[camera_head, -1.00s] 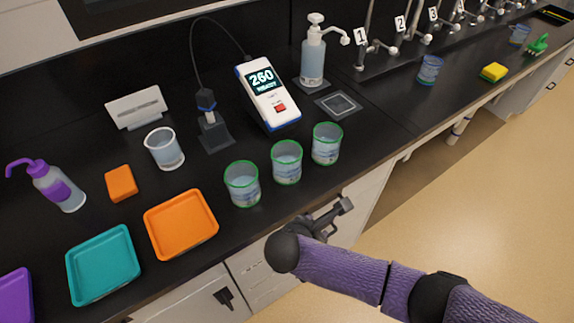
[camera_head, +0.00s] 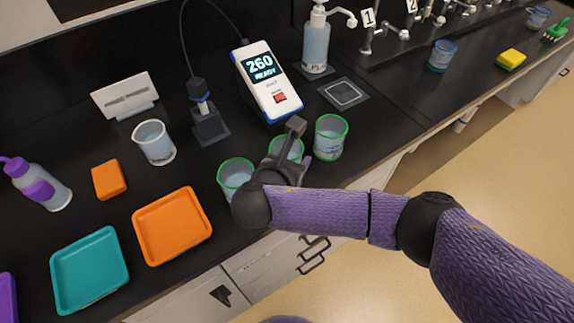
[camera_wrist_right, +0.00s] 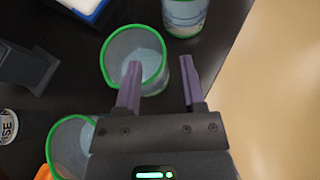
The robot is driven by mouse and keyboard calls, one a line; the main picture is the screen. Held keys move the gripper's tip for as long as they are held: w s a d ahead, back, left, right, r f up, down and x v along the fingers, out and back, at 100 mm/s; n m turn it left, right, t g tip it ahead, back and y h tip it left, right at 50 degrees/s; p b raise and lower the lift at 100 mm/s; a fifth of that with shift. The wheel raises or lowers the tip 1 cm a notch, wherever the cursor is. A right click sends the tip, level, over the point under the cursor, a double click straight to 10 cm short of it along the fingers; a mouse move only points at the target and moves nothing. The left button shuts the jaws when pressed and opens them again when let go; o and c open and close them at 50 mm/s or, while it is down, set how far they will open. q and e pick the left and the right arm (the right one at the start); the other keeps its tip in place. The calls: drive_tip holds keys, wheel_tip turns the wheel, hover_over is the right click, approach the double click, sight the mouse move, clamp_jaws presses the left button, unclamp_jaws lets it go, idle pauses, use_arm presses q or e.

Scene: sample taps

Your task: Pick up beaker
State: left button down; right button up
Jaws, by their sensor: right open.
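Three green-rimmed beakers stand in a row on the black bench: a left one (camera_head: 233,174), a middle one (camera_head: 288,149) and a right one (camera_head: 330,138). My right gripper (camera_head: 296,146) is over the row and partly hides the left and middle beakers. In the right wrist view its open fingers (camera_wrist_right: 160,88) point at the middle beaker (camera_wrist_right: 121,50), with the left finger overlapping that beaker and the right finger past its side. The right beaker (camera_wrist_right: 184,14) is beyond, and the left beaker (camera_wrist_right: 68,145) is partly covered by the gripper body. My left gripper is out of view.
A clear beaker without a green rim (camera_head: 154,143) stands left of the probe stand (camera_head: 209,124). The meter (camera_head: 268,82) reads 260 READY behind the row. Orange (camera_head: 172,226) and teal (camera_head: 90,271) trays lie left. A blue-banded beaker (camera_head: 442,56) is farther right.

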drive_tip(key=shift+x, duration=1.05)
clamp_jaws()
idle(0.5)
